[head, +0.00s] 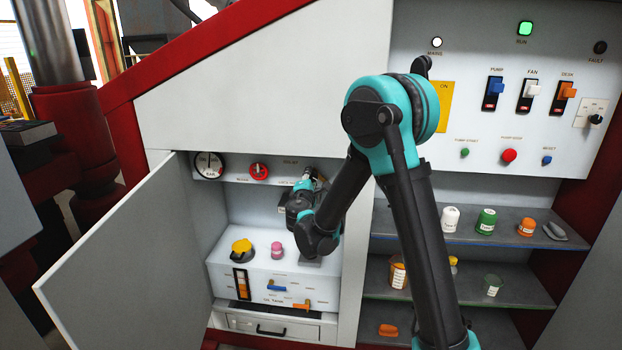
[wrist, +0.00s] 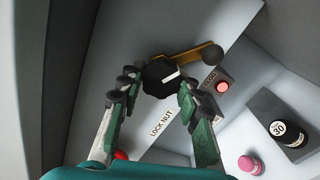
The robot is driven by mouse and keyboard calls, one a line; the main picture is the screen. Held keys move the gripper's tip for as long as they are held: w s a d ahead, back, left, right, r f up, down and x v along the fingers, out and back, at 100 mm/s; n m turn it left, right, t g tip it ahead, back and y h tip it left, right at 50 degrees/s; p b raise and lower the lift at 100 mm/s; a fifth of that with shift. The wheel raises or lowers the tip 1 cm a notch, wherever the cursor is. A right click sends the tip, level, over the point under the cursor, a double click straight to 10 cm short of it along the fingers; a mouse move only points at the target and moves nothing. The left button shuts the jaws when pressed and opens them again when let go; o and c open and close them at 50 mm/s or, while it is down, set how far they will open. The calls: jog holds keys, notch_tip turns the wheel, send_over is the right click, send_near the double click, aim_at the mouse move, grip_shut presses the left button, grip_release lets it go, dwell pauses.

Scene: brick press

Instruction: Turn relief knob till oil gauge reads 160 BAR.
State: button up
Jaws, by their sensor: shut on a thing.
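A brass-coloured lever (wrist: 190,61) with a dark ball end sticks out behind the knob, above a "LOCK NUT" label (wrist: 161,123). In the head view my gripper and wrist (head: 305,197) are inside the open cabinet and hide the knob. The round oil gauge (head: 208,166) is at the cabinet's upper left; its reading is too small to tell.
A red round handle (head: 259,171) sits between gauge and knob. The cabinet door (head: 130,262) stands open at left. Below are a yellow cap (head: 241,250), a pink cap (head: 277,250) and orange and blue levers. Shelves (head: 478,232) with jars are at right.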

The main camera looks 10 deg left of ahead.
jog(key=o, duration=1.2)
jog(key=s, duration=1.2)
jog(key=shift+a, duration=0.25)
